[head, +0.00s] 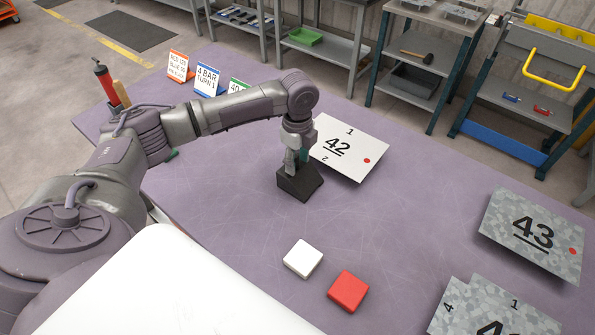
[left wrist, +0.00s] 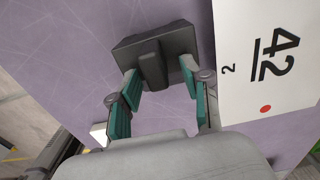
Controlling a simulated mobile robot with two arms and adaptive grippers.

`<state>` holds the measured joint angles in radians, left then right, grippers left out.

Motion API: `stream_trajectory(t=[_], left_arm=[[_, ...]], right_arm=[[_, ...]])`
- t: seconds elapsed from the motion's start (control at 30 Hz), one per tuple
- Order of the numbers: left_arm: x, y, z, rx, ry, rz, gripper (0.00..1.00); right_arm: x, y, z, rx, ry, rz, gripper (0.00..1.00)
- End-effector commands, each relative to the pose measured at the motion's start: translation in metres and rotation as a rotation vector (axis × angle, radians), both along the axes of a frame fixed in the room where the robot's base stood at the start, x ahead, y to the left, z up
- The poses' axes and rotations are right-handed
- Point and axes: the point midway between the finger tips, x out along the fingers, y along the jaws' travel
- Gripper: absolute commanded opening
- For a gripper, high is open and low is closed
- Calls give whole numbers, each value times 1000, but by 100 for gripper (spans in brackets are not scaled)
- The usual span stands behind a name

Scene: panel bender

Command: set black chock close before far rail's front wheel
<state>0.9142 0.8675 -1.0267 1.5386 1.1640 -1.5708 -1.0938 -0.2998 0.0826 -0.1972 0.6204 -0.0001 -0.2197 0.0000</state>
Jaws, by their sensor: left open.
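The black chock (head: 300,185) sits on the purple table beside the lower left edge of the white plate marked 42. In the left wrist view the chock (left wrist: 138,50) shows a raised grip in its middle. My left gripper (head: 297,160) is right above it, pointing down. In the left wrist view its green-padded fingers (left wrist: 158,76) are open, one on each side of the raised grip, with gaps visible. No rail or wheel can be made out in these views. My right gripper is not in view.
The white plate marked 42 (head: 348,147) is close to the right of the gripper. A white block (head: 303,259) and a red block (head: 348,291) lie nearer. Grey plates, one marked 43 (head: 533,235), lie at right. Small signs (head: 207,80) stand at the far left edge. Mid-right table is clear.

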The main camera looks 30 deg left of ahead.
Motion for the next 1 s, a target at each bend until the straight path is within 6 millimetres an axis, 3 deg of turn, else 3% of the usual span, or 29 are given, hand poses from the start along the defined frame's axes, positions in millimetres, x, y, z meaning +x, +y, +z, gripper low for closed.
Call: stream_trajectory(t=[0.23,0.5,1.0], left_arm=[[0,0,-2,0,-1,0,46],[0,0,-1,0,-1,0,1],[1,0,-1,-1,-2,0,0]], right_arm=[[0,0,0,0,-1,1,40],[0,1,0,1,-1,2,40],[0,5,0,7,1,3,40]])
